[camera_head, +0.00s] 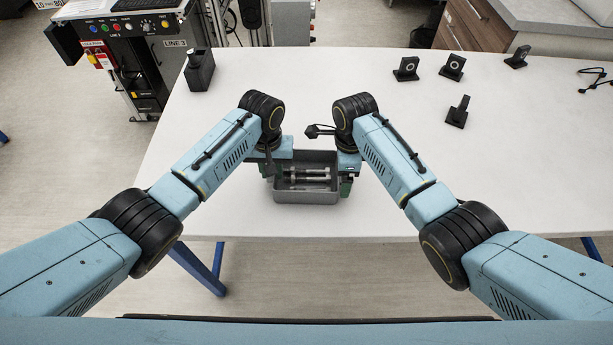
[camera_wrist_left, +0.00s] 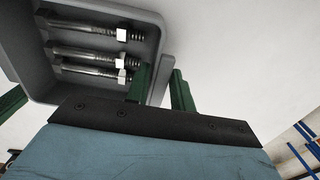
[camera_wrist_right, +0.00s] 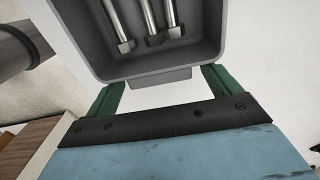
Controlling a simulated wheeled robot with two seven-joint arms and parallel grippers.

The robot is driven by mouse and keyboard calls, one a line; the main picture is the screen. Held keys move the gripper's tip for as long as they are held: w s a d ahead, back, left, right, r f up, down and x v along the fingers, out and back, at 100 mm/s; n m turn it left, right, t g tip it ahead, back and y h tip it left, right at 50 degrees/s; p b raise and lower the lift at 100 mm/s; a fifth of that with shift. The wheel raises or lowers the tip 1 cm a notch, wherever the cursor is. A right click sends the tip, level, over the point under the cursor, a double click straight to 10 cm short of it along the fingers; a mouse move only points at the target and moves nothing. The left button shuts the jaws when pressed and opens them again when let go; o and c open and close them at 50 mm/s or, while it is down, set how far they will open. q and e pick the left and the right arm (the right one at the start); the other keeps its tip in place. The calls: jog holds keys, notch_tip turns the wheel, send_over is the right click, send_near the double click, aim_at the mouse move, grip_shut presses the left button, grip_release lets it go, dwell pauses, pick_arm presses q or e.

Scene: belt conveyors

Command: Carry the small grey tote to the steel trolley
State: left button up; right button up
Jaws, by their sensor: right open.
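The small grey tote (camera_head: 306,197) is on the white table near its front edge, with several steel bolts lying inside. Both arms reach in from above, one at each end. My left gripper (camera_head: 268,168) is at the tote's left end. In the left wrist view its green fingers (camera_wrist_left: 161,88) are close together, with the tote's grey end tab between them. My right gripper (camera_head: 346,184) is at the right end. In the right wrist view its fingers (camera_wrist_right: 162,92) are wide apart, on either side of the tab (camera_wrist_right: 160,84). I cannot make out the steel trolley.
A black block (camera_head: 199,71) stands at the table's back left. Several small black devices (camera_head: 452,67) stand at the back right, with a cable (camera_head: 595,80) at the right edge. A control machine (camera_head: 125,50) is behind the table. The table's right side is mostly clear.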

pick_arm(q)
jog(key=shift+f, duration=0.45)
pick_arm(e)
jog(key=shift+f, duration=0.45)
pick_arm(q)
jog(key=c, duration=0.4)
pick_arm(e)
jog(key=c, duration=0.4)
pick_arm(q)
grip_shut()
pick_arm(e)
jog(key=c, duration=0.7)
